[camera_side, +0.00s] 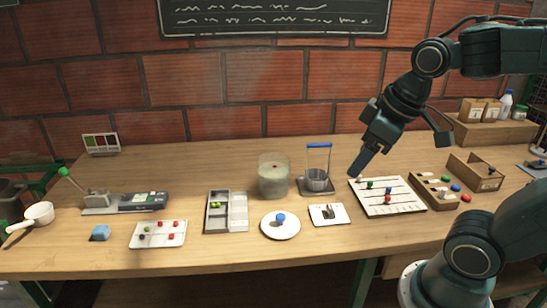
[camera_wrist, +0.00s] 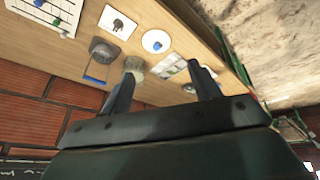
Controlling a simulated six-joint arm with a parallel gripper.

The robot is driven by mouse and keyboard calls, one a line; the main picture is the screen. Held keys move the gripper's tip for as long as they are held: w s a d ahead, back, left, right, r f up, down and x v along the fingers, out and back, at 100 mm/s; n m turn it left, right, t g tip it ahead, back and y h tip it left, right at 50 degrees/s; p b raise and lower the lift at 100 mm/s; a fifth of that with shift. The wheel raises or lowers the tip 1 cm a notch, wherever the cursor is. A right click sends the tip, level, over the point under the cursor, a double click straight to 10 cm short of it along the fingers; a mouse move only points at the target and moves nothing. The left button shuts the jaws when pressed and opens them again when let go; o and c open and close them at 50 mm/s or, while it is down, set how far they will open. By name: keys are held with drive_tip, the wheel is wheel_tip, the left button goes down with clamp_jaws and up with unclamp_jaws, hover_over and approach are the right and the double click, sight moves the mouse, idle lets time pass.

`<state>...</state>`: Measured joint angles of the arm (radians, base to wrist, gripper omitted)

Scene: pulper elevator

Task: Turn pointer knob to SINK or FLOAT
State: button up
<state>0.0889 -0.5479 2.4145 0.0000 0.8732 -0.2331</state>
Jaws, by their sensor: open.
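A small white square plate (camera_side: 328,214) with a dark upright piece on it, which looks like the pointer knob (camera_side: 328,211), lies near the table's front edge. The plate also shows at the top of the wrist view (camera_wrist: 108,17), with its dark knob (camera_wrist: 118,25). No SINK or FLOAT lettering is readable, and I cannot tell which way the knob points. My gripper (camera_side: 363,162) hangs above the table, to the right of and higher than the plate, apart from it. In the wrist view my gripper (camera_wrist: 163,85) has its two fingers spread with nothing held between them.
A round white dish (camera_side: 280,231) with a blue piece sits left of the plate. Behind are a glass jar (camera_side: 273,184) and a blue-handled basket (camera_side: 318,180). A striped board (camera_side: 407,205) with coloured pieces lies right. A brick wall (camera_side: 180,80) stands behind.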

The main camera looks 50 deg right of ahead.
drive_tip(key=w+d+f+n+g, duration=0.2)
drive_tip(key=w+d+f+n, duration=0.25)
drive_tip(key=w+d, duration=0.3)
drive_tip(key=n+g, duration=0.3)
hover_over(330, 208)
wheel_tip(330, 208, down, 11)
drive_tip(key=shift+f, duration=0.1)
drive_tip(key=shift+f, duration=6.75)
drive_tip(key=shift+c, duration=0.2)
drive_tip(key=c, duration=0.9)
